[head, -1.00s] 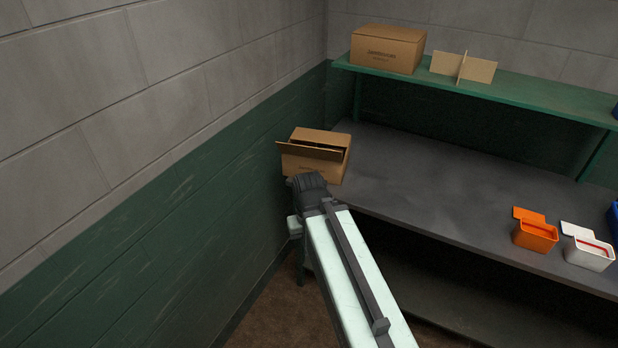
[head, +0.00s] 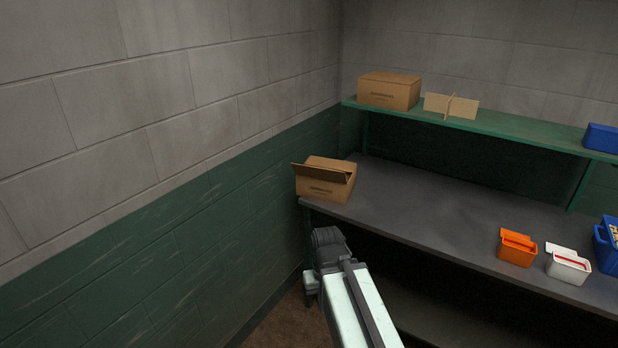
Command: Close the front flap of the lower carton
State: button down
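The lower carton (head: 324,188) is a brown cardboard box at the left end of the grey worktop, near the green wall. Its front flap (head: 318,172) stands open, tilted up and out toward me along the top front edge. A dark gap shows behind the flap. My gripper (head: 327,238) is at the far end of my pale arm, below and in front of the carton in the picture, apart from it. Its fingers are hidden behind the dark wrist, so its opening does not show.
The grey worktop (head: 430,215) is clear right of the carton. An orange bin (head: 517,248), a white bin (head: 568,264) and a blue bin (head: 607,245) stand at right. The green shelf (head: 480,122) holds another carton (head: 388,91), a cardboard divider (head: 451,106) and a blue box (head: 602,138).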

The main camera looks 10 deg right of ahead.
aim_at(306, 171)
jog(key=u, duration=1.15)
jog(key=i, duration=0.9)
jog(key=z, duration=0.05)
